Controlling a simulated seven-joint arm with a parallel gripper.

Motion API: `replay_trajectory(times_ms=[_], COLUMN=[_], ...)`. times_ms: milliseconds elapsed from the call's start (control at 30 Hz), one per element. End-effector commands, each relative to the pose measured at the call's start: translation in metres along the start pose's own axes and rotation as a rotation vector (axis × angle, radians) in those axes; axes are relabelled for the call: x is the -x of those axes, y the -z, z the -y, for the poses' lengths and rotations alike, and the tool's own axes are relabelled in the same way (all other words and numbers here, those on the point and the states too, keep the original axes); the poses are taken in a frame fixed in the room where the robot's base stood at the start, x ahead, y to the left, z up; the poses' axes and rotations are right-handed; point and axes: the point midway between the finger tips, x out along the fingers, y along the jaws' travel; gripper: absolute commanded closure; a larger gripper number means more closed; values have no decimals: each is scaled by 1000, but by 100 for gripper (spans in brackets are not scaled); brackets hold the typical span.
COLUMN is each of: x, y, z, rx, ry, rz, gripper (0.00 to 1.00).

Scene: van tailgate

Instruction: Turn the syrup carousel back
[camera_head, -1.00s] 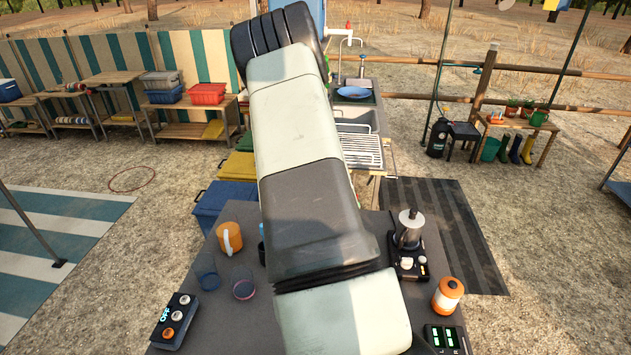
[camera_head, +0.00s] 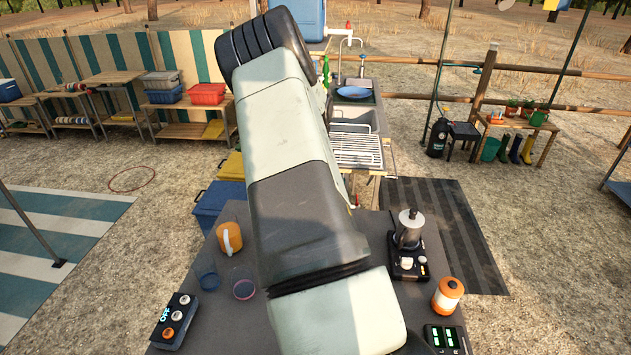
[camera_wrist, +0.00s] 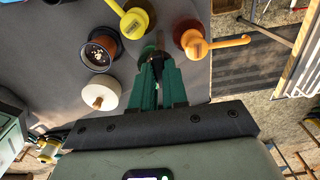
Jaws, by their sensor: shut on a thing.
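In the wrist view, my gripper (camera_wrist: 154,58) is shut on a small, narrow thing whose shape is mostly hidden by the green fingers. A yellow top with a spout-like arm (camera_wrist: 134,23) is just left of the fingertips. An orange top with a similar arm (camera_wrist: 196,42) is just right of them, over a dark red round body. These look like syrup pump tops seen from above. I cannot make out the carousel's base. In the head view my arm covers my gripper and both tops.

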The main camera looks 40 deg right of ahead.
Motion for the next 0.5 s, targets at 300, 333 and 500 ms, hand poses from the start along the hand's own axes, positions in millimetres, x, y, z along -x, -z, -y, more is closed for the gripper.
replay_trajectory(times_ms=[300, 333, 500], x=[1, 1, 0], y=[-1, -1, -1], z=[-1, -1, -1], rx=[-1, -1, -1], ry=[-3, -3, -2], rz=[2, 2, 2], gripper=[100, 100, 66])
